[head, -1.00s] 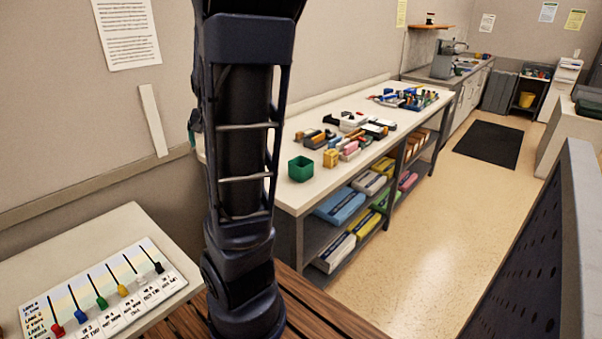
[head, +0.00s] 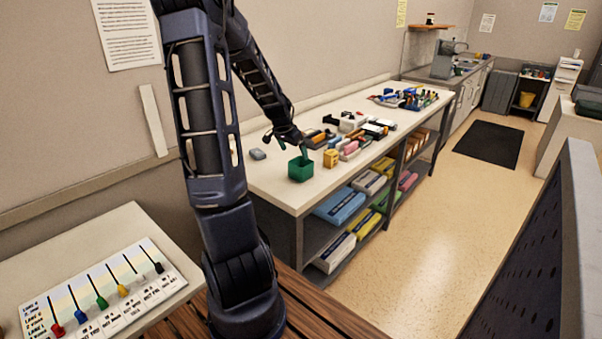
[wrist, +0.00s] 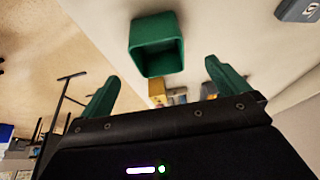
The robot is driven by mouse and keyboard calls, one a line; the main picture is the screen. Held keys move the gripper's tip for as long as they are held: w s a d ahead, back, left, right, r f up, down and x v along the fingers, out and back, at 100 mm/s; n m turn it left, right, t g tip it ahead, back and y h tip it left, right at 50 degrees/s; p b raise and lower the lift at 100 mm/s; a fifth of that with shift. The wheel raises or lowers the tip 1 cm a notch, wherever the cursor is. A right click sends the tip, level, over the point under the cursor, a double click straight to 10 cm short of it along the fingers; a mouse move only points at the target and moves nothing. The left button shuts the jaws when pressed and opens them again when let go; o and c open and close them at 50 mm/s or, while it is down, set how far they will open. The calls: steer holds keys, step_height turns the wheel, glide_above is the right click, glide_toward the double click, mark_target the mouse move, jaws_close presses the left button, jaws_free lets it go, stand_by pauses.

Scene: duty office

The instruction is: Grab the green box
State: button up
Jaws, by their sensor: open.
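The green box (head: 300,171) is a small open-topped cube standing upright near the front left end of the long white worktop (head: 268,186). A gap shows between box and fingers there. Nothing hides the box's opening in the wrist view.
A yellow block (head: 330,158) stands close to the right of the box, with several other small items behind it. A grey item (head: 258,154) lies to the left on the worktop. Shelves below hold coloured packs (head: 340,205). The worktop's front edge is close to the box.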

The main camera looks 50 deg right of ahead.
mark_target(301, 169)
steer(key=shift+s+x, duration=0.15)
steer(key=shift+x, duration=2.6)
steer(key=shift+s+x, duration=0.1)
steer(key=shift+x, duration=2.65)
steer(key=shift+c, duration=0.4)
steer(key=c, duration=1.1)
